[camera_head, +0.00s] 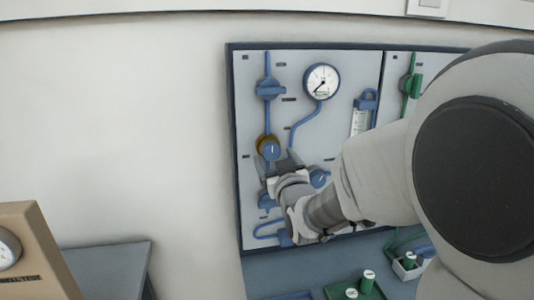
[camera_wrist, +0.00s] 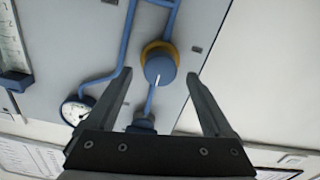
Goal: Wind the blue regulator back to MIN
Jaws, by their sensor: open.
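The blue regulator knob (camera_head: 270,149) sits on a brass-coloured body in the left part of the wall panel. In the wrist view the knob (camera_wrist: 159,68) shows a white pointer line that points towards the picture's bottom. In the head view the line looks roughly upward. No MIN lettering is readable. My gripper (camera_head: 281,164) is open and empty just below and in front of the knob in the head view. In the wrist view its fingers (camera_wrist: 162,78) stand to either side of the knob; I cannot tell whether the tips reach it.
A round gauge (camera_head: 321,81) and a blue valve (camera_head: 270,88) are above on the panel (camera_head: 297,62). A blue flowmeter (camera_head: 361,116) and green valve (camera_head: 410,86) are to the right. A green tray (camera_head: 342,290) lies below. The wall at left is clear.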

